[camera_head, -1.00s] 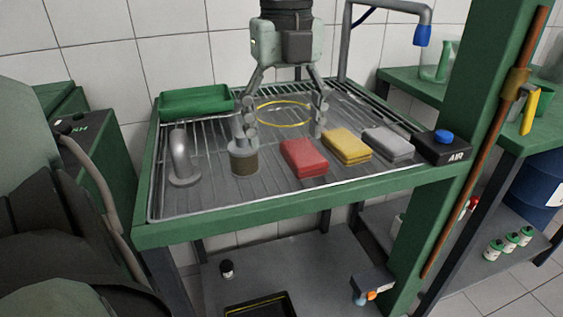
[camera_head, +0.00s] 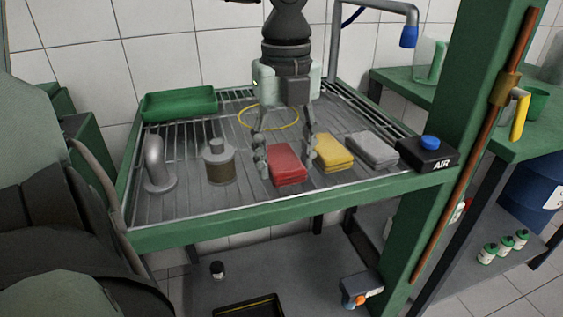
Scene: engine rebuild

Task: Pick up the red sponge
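The red sponge (camera_head: 287,163) lies flat on the slotted top of the green-framed wash table (camera_head: 250,212), near its front edge. My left gripper (camera_head: 285,160) reaches down over it from above. One finger is against the sponge's left side and the other against its right side, in the narrow space beside the yellow sponge (camera_head: 333,152). The fingers hide parts of the sponge's side edges. The sponge still appears to rest on the table top. My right gripper is not in view.
A grey sponge (camera_head: 372,149) and a black AIR box (camera_head: 428,154) stand to the right. A green tray (camera_head: 180,103) and a yellow ring (camera_head: 243,120) lie behind.

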